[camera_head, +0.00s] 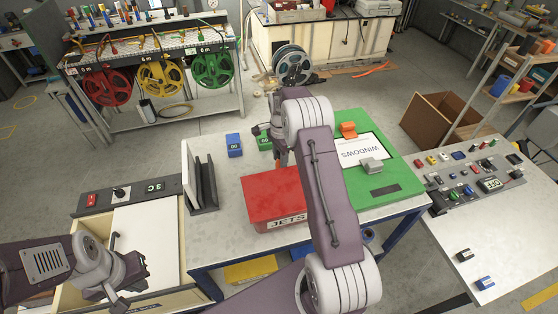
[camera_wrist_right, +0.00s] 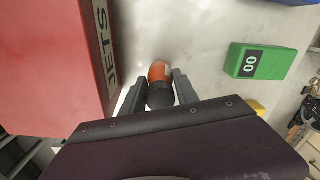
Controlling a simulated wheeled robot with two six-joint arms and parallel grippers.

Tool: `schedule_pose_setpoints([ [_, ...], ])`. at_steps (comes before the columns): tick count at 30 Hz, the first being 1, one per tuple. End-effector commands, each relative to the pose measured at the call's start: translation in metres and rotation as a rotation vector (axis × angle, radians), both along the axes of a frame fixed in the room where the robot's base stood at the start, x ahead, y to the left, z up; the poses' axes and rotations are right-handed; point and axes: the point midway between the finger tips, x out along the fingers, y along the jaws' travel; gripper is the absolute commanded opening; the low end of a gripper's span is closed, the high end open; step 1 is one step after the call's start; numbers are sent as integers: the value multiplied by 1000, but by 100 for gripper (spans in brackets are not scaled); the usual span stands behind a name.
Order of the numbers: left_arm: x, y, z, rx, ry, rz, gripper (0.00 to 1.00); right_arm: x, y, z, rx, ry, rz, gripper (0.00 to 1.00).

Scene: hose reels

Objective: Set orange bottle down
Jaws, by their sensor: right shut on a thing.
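The orange bottle (camera_wrist_right: 160,72) with a black cap sits between the two dark fingers of my right gripper (camera_wrist_right: 158,82) in the right wrist view. The gripper is shut on it. The grey tabletop is just beyond the bottle; I cannot tell whether they touch.
The red JETS box (camera_head: 272,193) is close beside the right gripper. A green box (camera_head: 265,143) and a blue box (camera_head: 234,145) stand behind it. A green board (camera_head: 385,178) lies at the table's right. A dark upright holder (camera_head: 204,183) stands left.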

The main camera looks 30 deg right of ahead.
Motion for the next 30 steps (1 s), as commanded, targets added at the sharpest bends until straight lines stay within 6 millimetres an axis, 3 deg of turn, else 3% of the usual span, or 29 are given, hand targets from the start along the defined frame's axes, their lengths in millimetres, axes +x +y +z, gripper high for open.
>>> schedule_pose_setpoints([
  [4,0,0,7,0,0,0,0,0,0,-15,0,0,0,0],
  [13,0,0,4,0,0,0,0,0,0,-19,-1,-2,0,0],
  [14,0,0,5,0,0,0,0,0,0,-19,-1,-2,0,42],
  [16,0,0,5,0,0,0,0,0,0,-18,-1,-2,0,58],
  [25,0,0,6,0,0,0,0,0,0,-16,-1,-2,0,58],
  [30,0,0,-7,0,0,0,0,2,-1,5,-3,-8,0,58],
])
